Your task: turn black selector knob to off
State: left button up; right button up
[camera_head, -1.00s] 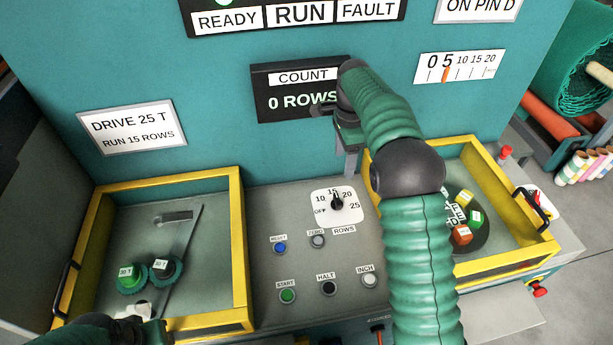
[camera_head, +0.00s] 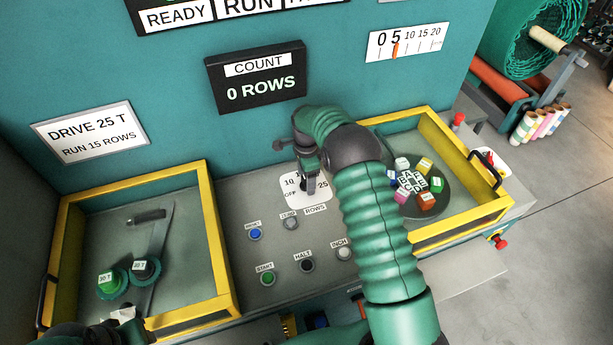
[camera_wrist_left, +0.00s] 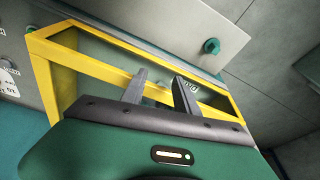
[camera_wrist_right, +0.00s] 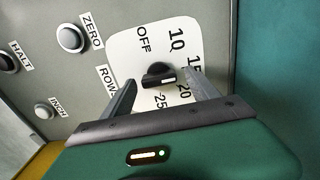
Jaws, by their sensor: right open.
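The black selector knob (camera_wrist_right: 158,74) stands on a white dial plate (camera_wrist_right: 132,62) marked OFF, 10, 15, 20 and 25. I cannot tell for sure which mark it points at. My right gripper (camera_wrist_right: 160,80) is open, with its two fingers apart on either side of the knob in the right wrist view; contact is not clear. In the head view my right gripper (camera_head: 308,182) is over the dial plate (camera_head: 319,199) and hides most of the knob. My left gripper (camera_wrist_left: 160,82) is open and empty, near a yellow-framed tray (camera_wrist_left: 90,40).
Below the dial are a blue button (camera_head: 255,234), a ZERO button (camera_head: 290,223), a green START button (camera_head: 268,279), a black HALT button (camera_head: 307,266) and an INCH button (camera_head: 344,253). Yellow-framed trays flank the panel. The count display (camera_head: 258,80) hangs above.

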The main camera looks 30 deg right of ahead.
jog(key=shift+a, duration=0.35)
jog(key=shift+w, duration=0.1)
jog(key=shift+c, duration=0.9)
jog(key=shift+d, duration=0.3)
jog(key=c, duration=0.9)
jog(key=shift+c, duration=1.3)
pick_arm(q)
jog(key=shift+a+f, duration=0.1)
jog(key=shift+a, duration=0.3)
pick_arm(e)
jog(key=shift+a, duration=0.1)
jog(key=shift+r, duration=0.1)
